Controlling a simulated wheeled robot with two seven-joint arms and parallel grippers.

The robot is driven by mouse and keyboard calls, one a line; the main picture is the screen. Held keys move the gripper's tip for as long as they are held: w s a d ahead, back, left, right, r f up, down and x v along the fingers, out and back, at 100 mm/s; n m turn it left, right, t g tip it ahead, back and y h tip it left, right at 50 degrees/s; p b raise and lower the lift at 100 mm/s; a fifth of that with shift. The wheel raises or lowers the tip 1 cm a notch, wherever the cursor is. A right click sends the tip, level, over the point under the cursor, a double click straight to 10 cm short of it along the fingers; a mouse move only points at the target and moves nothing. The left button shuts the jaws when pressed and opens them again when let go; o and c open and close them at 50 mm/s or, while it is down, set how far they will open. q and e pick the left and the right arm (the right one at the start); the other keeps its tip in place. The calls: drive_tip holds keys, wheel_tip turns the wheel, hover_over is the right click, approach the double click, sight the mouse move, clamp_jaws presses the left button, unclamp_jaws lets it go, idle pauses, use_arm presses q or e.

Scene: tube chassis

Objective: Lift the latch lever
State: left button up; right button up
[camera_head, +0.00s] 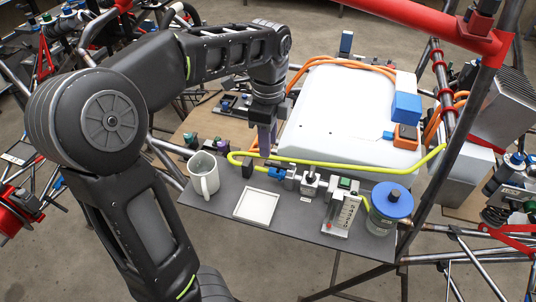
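My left gripper (265,152) points down just behind the row of fittings at the front of the dark panel (300,233). It is seen edge-on, so the gap between its fingers is hidden. A yellow hose (330,163) runs past its fingertips; I cannot tell whether they touch. To the right of the gripper are a blue connector (278,173), a small metal fitting with a dark top (310,182) and a green-topped block (346,187). I cannot clearly tell which part is the latch lever. My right gripper is out of view.
A white mug (204,174) and an empty square white tray (257,206) stand at front left. A blue-lidded jar (391,203) stands at the right corner. A white casing (335,120) with orange cables lies behind. Red and dark chassis tubes (432,205) border the right.

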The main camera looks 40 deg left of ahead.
sight(268, 162)
use_arm(q)
drive_tip(key=shift+f, duration=2.8)
drive_tip(key=shift+c, duration=0.5)
clamp_jaws()
